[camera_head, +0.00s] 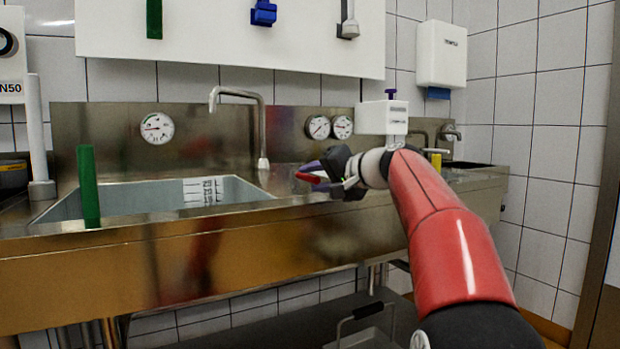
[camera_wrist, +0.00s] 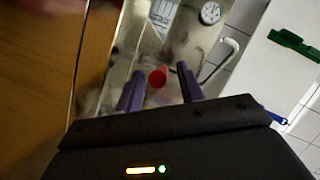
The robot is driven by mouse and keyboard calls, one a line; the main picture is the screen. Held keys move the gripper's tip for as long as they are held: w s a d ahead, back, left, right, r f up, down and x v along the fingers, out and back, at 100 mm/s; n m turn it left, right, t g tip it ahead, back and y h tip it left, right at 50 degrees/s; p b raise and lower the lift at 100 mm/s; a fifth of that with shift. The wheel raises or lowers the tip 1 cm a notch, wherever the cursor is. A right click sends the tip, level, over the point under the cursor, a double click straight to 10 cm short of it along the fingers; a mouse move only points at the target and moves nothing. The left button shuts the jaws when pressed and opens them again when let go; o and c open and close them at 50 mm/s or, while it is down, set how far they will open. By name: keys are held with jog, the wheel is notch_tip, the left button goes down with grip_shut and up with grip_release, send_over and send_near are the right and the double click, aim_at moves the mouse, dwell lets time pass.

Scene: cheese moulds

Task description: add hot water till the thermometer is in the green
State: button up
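A round dial (camera_head: 157,128) hangs on the steel splashback above the sink. Its needle points about left, and any green band is too small to make out. It is probably the dial that also shows in the wrist view (camera_wrist: 210,12). A steel tap (camera_head: 262,120) bends over the sink basin (camera_head: 130,199); I see no water stream. My gripper (camera_head: 312,172) is in front of the counter, right of the basin. Its purple fingers are apart in the wrist view, with a red handle-like piece (camera_wrist: 158,76) between their tips and gaps on both sides.
Two more dials (camera_head: 318,127) are on the splashback behind my gripper. A white box (camera_head: 384,117) stands close behind my wrist. A green upright bar (camera_head: 88,187) is at the basin's front left. A dark cart (camera_head: 290,330) with a handle is below.

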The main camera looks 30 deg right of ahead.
jog(key=shift+x, duration=0.9)
grip_shut()
